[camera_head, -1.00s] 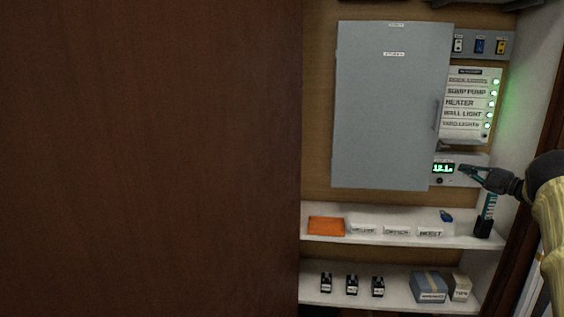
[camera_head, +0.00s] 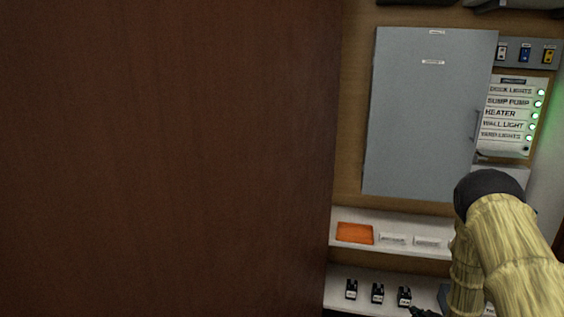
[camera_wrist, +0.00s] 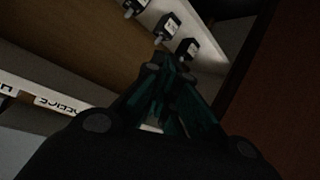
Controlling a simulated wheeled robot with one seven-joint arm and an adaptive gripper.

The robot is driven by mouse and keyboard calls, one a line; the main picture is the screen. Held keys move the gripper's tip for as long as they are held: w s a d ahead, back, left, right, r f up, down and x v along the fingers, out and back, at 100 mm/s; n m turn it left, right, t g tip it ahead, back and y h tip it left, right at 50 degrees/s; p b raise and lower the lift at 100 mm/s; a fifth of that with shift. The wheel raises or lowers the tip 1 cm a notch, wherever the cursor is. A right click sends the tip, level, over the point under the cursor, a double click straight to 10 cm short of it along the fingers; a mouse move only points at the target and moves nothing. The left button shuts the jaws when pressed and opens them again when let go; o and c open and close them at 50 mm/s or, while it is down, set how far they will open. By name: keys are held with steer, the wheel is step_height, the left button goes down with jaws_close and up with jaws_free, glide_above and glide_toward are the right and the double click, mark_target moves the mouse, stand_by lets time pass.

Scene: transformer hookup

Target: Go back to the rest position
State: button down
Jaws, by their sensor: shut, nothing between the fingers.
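My gripper shows in the wrist view (camera_wrist: 165,80), its dark fingers with teal faces close together and nothing held between them. In the head view only a dark bit of my gripper (camera_head: 424,312) shows at the bottom edge, below the lower shelf's small black devices. My arm, in a yellowish sleeve, crosses the lower right and hides part of both shelves and the area under the label panel. The grey cabinet (camera_head: 425,115) is closed on the back wall.
A label panel (camera_head: 510,112) with several lit green lamps hangs right of the cabinet. An orange item (camera_head: 355,233) and white labelled pieces (camera_head: 392,239) lie on the upper shelf. Small black devices (camera_head: 377,293) stand on the lower shelf. A brown wooden panel (camera_head: 165,160) fills the left.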

steer(key=s+a+f+m+g, duration=0.1)
steer(key=s+a+f+g, duration=0.15)
steer(key=s+a, duration=0.4)
steer(key=s+a+f+m+g, duration=0.15)
steer(key=s+a+f, duration=0.25)
steer(key=s, duration=0.6)
steer(key=s+a+f+m+g, duration=0.1)
steer(key=s+a+f+g, duration=0.15)
steer(key=s+a, duration=0.4)
steer(key=s+a+r+g, duration=0.1)
steer(key=s+a+g, duration=0.1)
steer(key=s, duration=1.1)
steer(key=s+a+r+m+g+p, duration=0.1)
steer(key=s+a+g, duration=0.2)
steer(key=s, duration=0.9)
steer(key=shift+s+a, duration=0.4)
steer(key=shift+a, duration=0.55)
steer(key=shift+r, duration=0.1)
